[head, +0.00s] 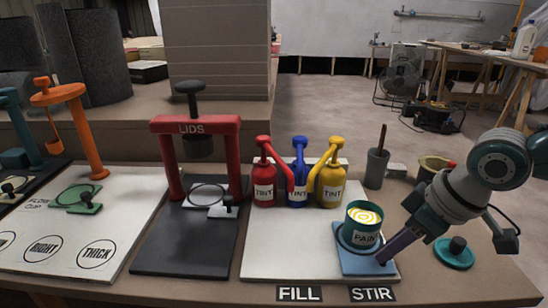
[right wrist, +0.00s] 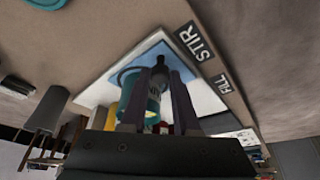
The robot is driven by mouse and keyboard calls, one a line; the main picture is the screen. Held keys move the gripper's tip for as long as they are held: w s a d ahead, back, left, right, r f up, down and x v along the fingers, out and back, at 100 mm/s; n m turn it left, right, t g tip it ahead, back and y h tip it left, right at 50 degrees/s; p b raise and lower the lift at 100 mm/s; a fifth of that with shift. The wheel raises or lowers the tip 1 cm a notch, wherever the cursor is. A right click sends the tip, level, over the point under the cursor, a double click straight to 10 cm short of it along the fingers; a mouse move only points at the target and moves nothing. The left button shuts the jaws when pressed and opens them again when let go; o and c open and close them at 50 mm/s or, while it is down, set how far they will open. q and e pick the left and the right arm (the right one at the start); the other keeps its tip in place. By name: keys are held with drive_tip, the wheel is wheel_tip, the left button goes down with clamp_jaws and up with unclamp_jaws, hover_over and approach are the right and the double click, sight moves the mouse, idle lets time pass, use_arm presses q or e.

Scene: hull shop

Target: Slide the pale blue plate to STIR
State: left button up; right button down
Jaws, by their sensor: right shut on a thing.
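The pale blue plate (head: 360,266) lies at the right end of the white board, just behind the STIR label (head: 372,294). The teal paint can (head: 360,239) stands upright on it, open, with a yellow and white swirl on top. My right gripper (head: 384,258) reaches in from the right, low at the plate's right front part. In the right wrist view, my right gripper (right wrist: 157,88) has its fingers around a dark knob (right wrist: 160,66) in front of the can; the plate (right wrist: 207,99) shows beside it. The grip itself is partly hidden. My left gripper is out of view.
The FILL label (head: 299,293) is left of STIR. Red (head: 264,180), blue (head: 298,182) and yellow (head: 330,184) tint bottles stand behind on the board (head: 275,250). A grey cup (head: 376,168) holds a stick. A teal lid (head: 455,254) lies at right. The red lid press (head: 178,160) is left.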

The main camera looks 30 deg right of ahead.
drive_tip(key=c, duration=0.7)
unclamp_jaws()
drive_tip(key=shift+s+d, duration=0.1)
drive_tip(key=shift+d, duration=0.1)
drive_tip(key=shift+o, duration=0.2)
drive_tip(key=a+p+v, duration=0.1)
drive_tip(key=p+v, duration=0.4)
drive_tip(key=v, duration=0.5)
drive_tip(key=shift+d, duration=0.4)
drive_tip(key=shift+a, duration=0.1)
